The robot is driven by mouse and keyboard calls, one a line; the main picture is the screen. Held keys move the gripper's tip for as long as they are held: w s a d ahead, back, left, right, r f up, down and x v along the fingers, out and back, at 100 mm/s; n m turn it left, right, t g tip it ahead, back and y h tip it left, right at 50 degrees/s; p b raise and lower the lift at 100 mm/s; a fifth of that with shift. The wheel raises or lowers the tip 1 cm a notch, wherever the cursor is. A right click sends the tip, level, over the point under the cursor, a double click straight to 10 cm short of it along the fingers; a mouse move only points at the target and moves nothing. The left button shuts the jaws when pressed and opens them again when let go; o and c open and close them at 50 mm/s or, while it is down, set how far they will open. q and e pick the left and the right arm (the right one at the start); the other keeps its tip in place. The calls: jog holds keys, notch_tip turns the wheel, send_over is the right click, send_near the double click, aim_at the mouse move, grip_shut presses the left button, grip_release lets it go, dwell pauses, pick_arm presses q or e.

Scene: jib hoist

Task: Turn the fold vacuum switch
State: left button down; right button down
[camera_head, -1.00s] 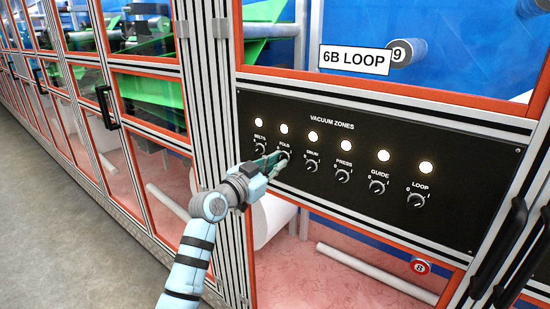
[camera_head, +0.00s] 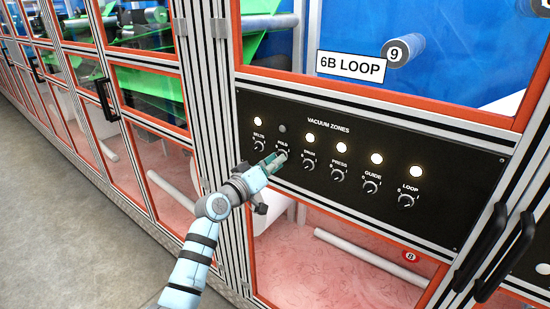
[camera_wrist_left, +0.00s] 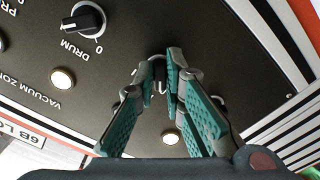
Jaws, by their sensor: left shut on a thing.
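The fold vacuum switch, a small round knob (camera_wrist_left: 158,74) on the black Vacuum Zones panel (camera_head: 460,222), sits second from the left in the row. My left gripper (camera_head: 278,160) reaches it from below and mostly covers it in the head view. In the left wrist view the green-padded fingers (camera_wrist_left: 166,82) are shut on the knob, one on each side. The fold lamp (camera_head: 282,129) above it is dark. The knob's pointer direction is hard to read behind the fingertips. My right gripper is not in view.
The drum knob (camera_head: 308,164) is close on the right and the belts knob (camera_head: 258,146) close on the left. The other lamps, such as the drum lamp (camera_head: 309,138), are lit. Black door handles (camera_head: 482,248) stick out at the lower right.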

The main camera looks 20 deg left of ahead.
pick_arm(q)
jog(key=shift+r+n, duration=0.15)
jog(key=shift+n, duration=0.55)
jog(key=shift+p, duration=0.3)
jog(key=c, duration=1.7)
grip_release()
jog(key=v, duration=1.2)
